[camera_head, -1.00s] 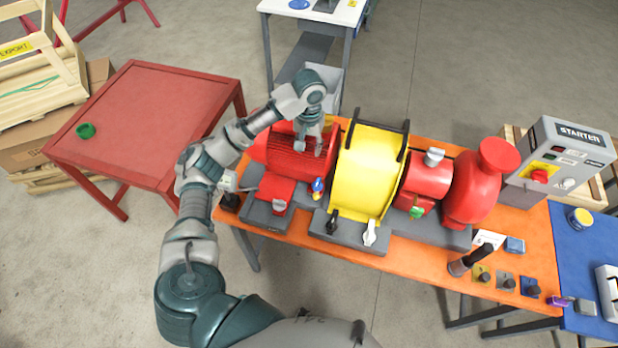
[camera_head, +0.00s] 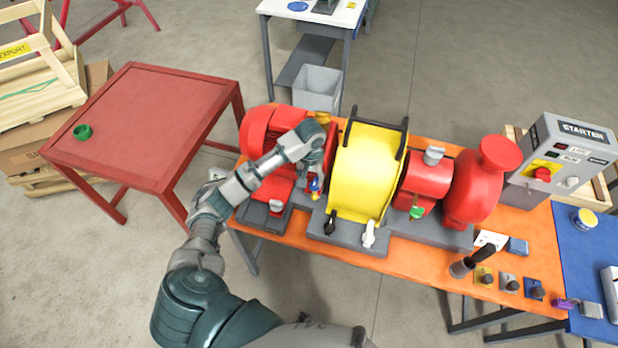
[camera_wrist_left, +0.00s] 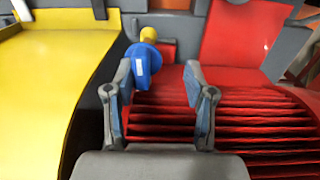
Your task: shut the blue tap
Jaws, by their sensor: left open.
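The blue tap (camera_head: 314,184) sits low at the front of the red motor, left of the yellow guard. In the left wrist view the tap (camera_wrist_left: 143,63) has a blue handle and a yellow top. My left gripper (camera_head: 317,176) points down over the tap and partly hides it in the head view. In the wrist view its open fingers (camera_wrist_left: 158,85) are apart and empty. The tap shows between and just beyond them, nearer the left finger; contact cannot be told. My right gripper is not in view.
The yellow guard (camera_head: 365,172) stands close right of my left gripper. The finned red motor (camera_wrist_left: 220,125) lies under the fingers. Black (camera_head: 330,222) and white (camera_head: 369,235) levers and a green tap (camera_head: 416,212) stand along the skid. The red table (camera_head: 150,120) is mostly bare.

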